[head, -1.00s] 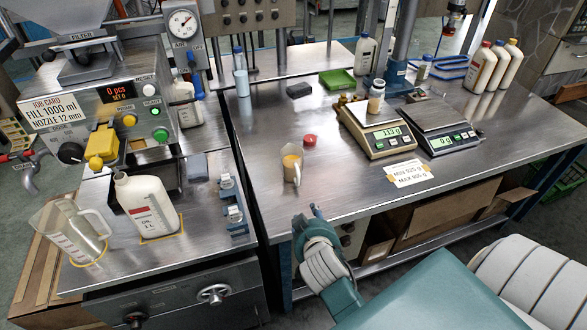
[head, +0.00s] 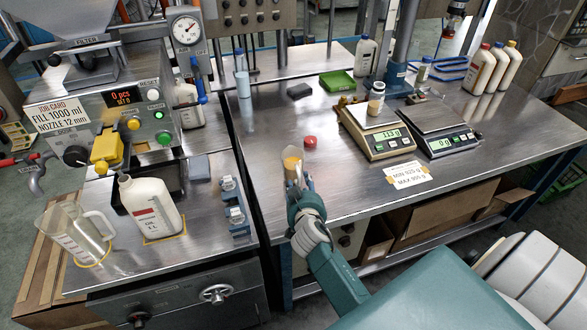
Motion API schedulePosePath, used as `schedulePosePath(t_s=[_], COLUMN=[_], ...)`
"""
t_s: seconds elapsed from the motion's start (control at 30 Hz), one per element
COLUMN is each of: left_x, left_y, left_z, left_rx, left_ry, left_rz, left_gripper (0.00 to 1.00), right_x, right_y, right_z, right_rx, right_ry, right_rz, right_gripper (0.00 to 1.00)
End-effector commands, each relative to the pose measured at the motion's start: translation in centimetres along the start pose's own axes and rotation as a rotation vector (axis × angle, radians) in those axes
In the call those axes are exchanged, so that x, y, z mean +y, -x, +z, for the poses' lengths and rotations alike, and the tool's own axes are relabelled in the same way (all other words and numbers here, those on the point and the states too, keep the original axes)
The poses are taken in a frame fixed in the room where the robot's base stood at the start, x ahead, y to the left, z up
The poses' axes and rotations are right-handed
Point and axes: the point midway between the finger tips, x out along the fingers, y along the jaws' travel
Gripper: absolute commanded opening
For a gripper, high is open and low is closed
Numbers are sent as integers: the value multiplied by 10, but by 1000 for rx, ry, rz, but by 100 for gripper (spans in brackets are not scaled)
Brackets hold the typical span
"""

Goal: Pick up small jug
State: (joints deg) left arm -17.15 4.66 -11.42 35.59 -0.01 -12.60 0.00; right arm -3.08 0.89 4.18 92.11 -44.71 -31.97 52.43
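The small jug (head: 292,159) stands upright on the steel table, with amber liquid showing at its top. My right gripper (head: 300,184) reaches over the table's front edge to the jug's near side. The gripper overlaps the jug's lower part and handle side in the head view. Its fingers are small and partly hidden, so I cannot tell whether they touch the jug or are open. My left gripper is not in view.
A red cap (head: 310,141) lies just behind the jug. Two scales (head: 388,141) stand to the right, one bearing a small jar (head: 377,98). A large clear jug (head: 75,235) and a white oil bottle (head: 150,208) stand on the left bench. Bare table lies around the small jug.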

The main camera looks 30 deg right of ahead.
Motion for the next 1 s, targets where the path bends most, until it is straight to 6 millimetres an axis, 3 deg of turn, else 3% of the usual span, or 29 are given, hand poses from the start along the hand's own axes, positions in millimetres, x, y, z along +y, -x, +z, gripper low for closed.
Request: schedulePosePath(t_s=[0.2,0.47,0.7,1.0], left_x=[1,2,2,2], left_y=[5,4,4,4], left_z=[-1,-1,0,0], left_rx=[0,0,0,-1], left_ry=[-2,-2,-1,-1], left_rz=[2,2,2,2], left_gripper=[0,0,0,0], right_x=[0,0,0,0], right_y=[-23,-25,-25,-25], right_z=[-1,0,0,-1], right_rx=[0,0,0,1], right_ry=[1,0,0,0], right_rz=[-1,-1,-1,-1], right_gripper=[39,39,0,0])
